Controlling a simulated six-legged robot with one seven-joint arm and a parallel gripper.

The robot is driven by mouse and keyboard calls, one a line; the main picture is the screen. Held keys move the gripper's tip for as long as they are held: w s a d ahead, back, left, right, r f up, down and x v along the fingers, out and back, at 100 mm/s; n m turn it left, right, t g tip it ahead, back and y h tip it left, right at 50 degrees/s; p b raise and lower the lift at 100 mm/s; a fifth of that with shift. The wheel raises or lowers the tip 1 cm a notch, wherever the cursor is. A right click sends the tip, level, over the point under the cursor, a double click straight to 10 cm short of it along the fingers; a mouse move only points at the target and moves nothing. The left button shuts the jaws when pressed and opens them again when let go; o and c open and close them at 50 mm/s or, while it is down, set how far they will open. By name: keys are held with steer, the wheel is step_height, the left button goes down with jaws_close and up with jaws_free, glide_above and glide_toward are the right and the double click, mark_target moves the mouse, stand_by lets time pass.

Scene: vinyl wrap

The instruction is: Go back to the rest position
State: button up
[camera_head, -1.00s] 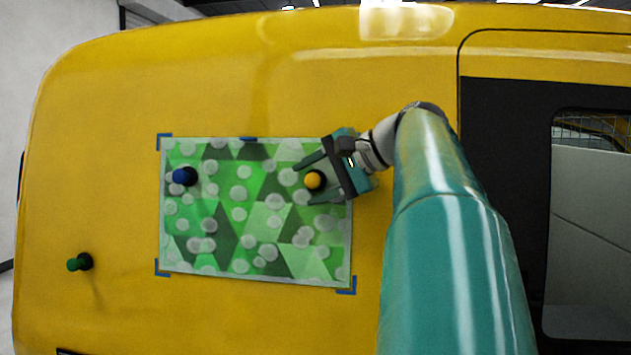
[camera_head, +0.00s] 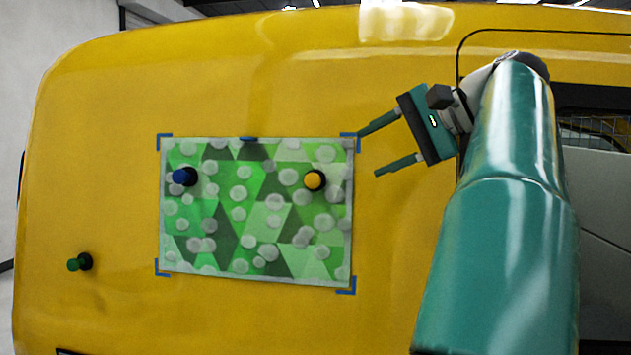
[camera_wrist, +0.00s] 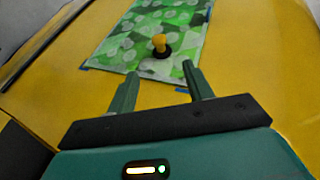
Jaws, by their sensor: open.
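My gripper (camera_head: 369,153) is open and empty, to the right of the green patterned vinyl sheet (camera_head: 225,215) on the yellow van panel. In the wrist view my gripper (camera_wrist: 160,72) shows its two fingers apart, with nothing between them. A yellow-topped magnet knob (camera_head: 314,181) sits on the sheet's upper right part and also shows in the wrist view (camera_wrist: 160,42), beyond the fingertips. A blue knob (camera_head: 182,176) sits on the sheet's upper left part.
A green knob (camera_head: 77,264) sits on the yellow van panel (camera_head: 110,150), left of and below the sheet. Blue corner marks (camera_head: 346,287) frame the sheet. A dark-framed door window lies at the right, partly behind my arm. The panel above the sheet is clear.

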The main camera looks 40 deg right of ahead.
stand_by(0.7)
steer(key=w+a+f+n+g, duration=0.2)
steer(key=w+a+f, duration=0.2)
steer(key=a+f, duration=0.55)
steer(key=w+a+f+n+g, duration=0.2)
steer(key=w+a+f, duration=0.1)
steer(key=a+f, duration=0.65)
steer(key=s+a+f+n+h, duration=0.1)
steer(key=s+a+f+n, duration=0.1)
steer(key=f, duration=0.5)
steer(key=s+a+f+n+g+h, duration=0.1)
steer(key=s+a+f+n, duration=0.1)
steer(key=a+f+n, duration=0.2)
steer(key=s+a+f+n+g+h, duration=0.1)
steer(key=s+a+f+n, duration=0.1)
steer(key=a+f, duration=0.5)
step_height(320, 180, down, 3)
steer(key=shift+s+f+n+h, duration=0.1)
steer(key=shift+s+n+h, duration=0.2)
steer(key=shift+n, duration=0.6)
